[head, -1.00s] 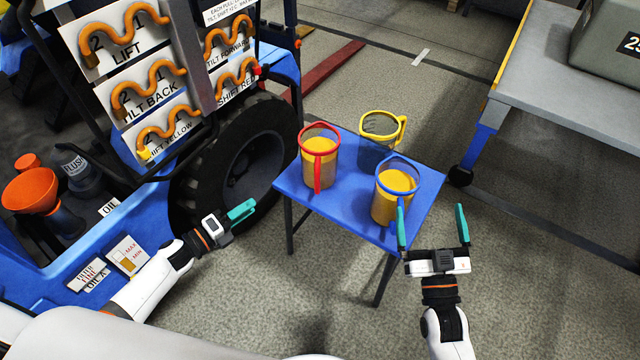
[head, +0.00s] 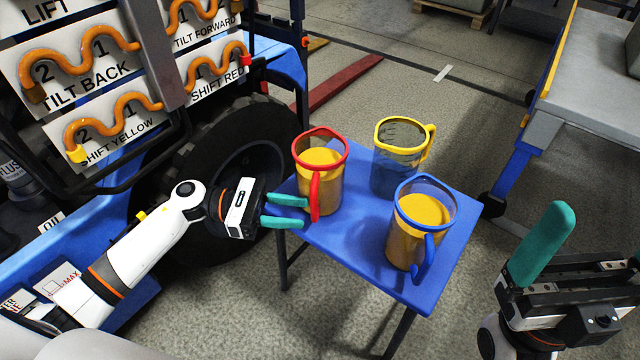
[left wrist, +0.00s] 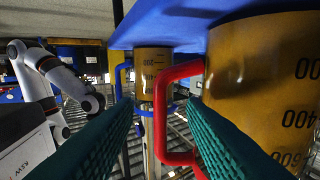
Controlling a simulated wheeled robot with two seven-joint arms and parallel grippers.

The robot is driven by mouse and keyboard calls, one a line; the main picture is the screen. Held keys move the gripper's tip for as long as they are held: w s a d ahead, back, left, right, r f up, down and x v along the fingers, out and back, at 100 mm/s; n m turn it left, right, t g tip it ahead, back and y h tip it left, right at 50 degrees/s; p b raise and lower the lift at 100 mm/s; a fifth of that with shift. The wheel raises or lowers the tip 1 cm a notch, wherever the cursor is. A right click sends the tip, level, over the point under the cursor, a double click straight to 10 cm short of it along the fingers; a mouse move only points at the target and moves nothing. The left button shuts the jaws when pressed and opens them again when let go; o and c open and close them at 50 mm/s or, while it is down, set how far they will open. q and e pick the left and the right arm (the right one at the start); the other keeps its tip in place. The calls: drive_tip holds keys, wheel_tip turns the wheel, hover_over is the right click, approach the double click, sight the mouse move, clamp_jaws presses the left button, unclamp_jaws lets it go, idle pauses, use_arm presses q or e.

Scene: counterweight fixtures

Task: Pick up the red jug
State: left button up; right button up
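The red jug (head: 331,182), with red rim and handle and amber liquid, stands upright at the left of the blue table (head: 352,252). My left gripper (head: 304,212) is open, its two teal fingertips close to the jug's red handle. In the left wrist view, which looks upside down, the red handle (left wrist: 174,72) shows between the open fingers, beside the jug's amber body (left wrist: 255,75). Whether the fingers touch the handle cannot be told. My right gripper (head: 598,240) is open and empty at the lower right, away from the table.
A blue-rimmed jug (head: 415,225) with amber liquid stands at the table's front right. A yellow-rimmed jug (head: 396,170) stands at the back. A large black tyre (head: 235,165) and blue vehicle are left of the table. A grey-topped bench (head: 600,100) stands at right.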

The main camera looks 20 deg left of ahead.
use_arm(q)
drive_tip(key=d, duration=0.3)
drive_tip(key=w+d+b, duration=0.1)
drive_tip(key=d, duration=0.2)
drive_tip(key=shift+w+d, duration=0.1)
drive_tip(key=shift+d, duration=0.1)
clamp_jaws()
idle(1.1)
drive_tip(key=shift+r, duration=0.1)
